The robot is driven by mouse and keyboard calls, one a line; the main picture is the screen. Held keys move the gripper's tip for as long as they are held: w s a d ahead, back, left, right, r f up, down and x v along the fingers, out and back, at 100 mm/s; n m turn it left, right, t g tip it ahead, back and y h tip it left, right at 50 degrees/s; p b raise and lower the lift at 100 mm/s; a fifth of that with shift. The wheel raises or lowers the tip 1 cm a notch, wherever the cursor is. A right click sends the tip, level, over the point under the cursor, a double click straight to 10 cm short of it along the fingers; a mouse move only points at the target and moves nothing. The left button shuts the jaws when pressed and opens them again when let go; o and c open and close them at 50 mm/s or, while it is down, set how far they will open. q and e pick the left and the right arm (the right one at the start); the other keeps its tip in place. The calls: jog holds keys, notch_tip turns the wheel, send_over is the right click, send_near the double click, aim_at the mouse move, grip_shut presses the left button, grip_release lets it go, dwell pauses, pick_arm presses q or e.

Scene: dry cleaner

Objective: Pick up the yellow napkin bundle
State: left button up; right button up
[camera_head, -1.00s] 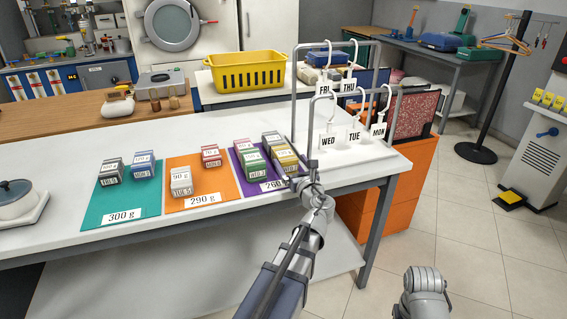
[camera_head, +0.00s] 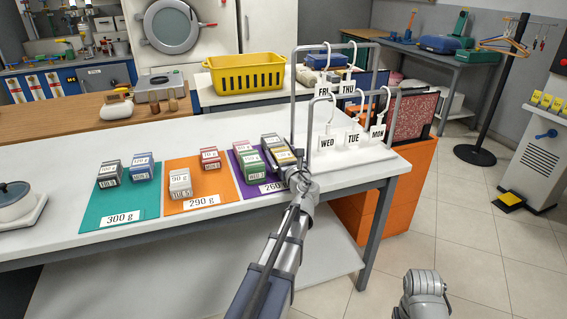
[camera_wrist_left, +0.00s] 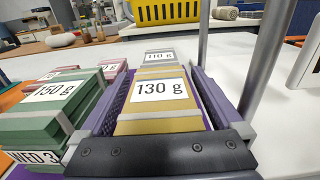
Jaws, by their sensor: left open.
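The yellow napkin bundle (camera_head: 283,157) lies on the purple mat (camera_head: 238,162), partly hidden by my left gripper (camera_head: 288,168). In the left wrist view the yellow bundle (camera_wrist_left: 160,122) carries a "130 g" label and a pale band. My left gripper (camera_wrist_left: 157,88) is open, with one finger on each side of the yellow bundle. Whether the fingers touch it I cannot tell. A grey bundle (camera_wrist_left: 160,56) labelled 110 g lies just behind it. A green bundle (camera_wrist_left: 62,105) labelled 150 g sits close outside the left finger. My right gripper is not in view.
The teal mat (camera_head: 100,215) and orange mat (camera_head: 200,200) hold other bundles, left of the purple one. A metal rack (camera_head: 293,95) with day-tagged hangers stands close on the right. A yellow basket (camera_head: 245,72) is behind. The white table front (camera_head: 110,242) is clear.

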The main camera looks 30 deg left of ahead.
aim_at(282, 152)
pick_arm(q)
jog(key=c, duration=1.4)
jog(key=shift+o, duration=0.2)
jog(key=shift+r, duration=0.15)
notch_tip(282, 152, up, 10)
jog(key=p, duration=1)
